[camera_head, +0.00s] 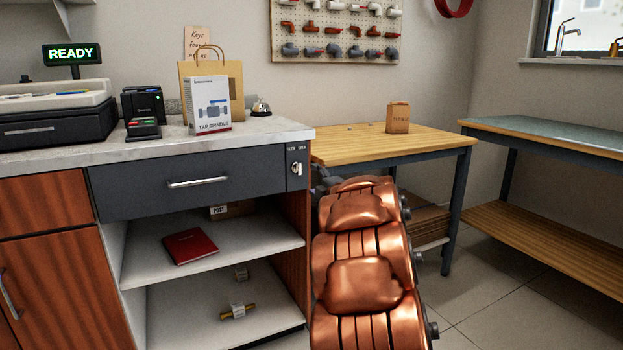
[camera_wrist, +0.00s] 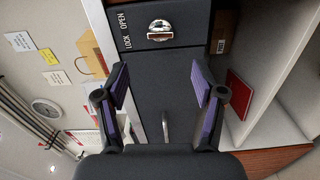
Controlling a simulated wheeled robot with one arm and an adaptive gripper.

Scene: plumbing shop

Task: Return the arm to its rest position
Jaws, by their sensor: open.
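My gripper (camera_wrist: 162,84) is open in the wrist view, with its two purple-padded fingers spread apart and nothing between them. It faces the dark drawer front (camera_wrist: 183,68) of the counter, which shows turned on its side. The lock (camera_wrist: 160,30) with its LOCK and OPEN marks lies beyond the fingertips, and the drawer handle (camera_wrist: 165,127) shows lower between the fingers. In the head view my copper-coloured arm reaches up from the bottom, right of the counter, and hides most of the gripper. The drawer (camera_head: 190,182) looks closed, and the lock (camera_head: 296,168) is beside it.
The counter top (camera_head: 262,131) holds a boxed tap spindle set (camera_head: 209,104), a paper bag, a bell (camera_head: 261,107) and a card terminal. A red book (camera_head: 190,246) lies on the open shelf. A wooden table (camera_head: 440,141) stands behind my arm. Floor (camera_head: 510,305) is free at right.

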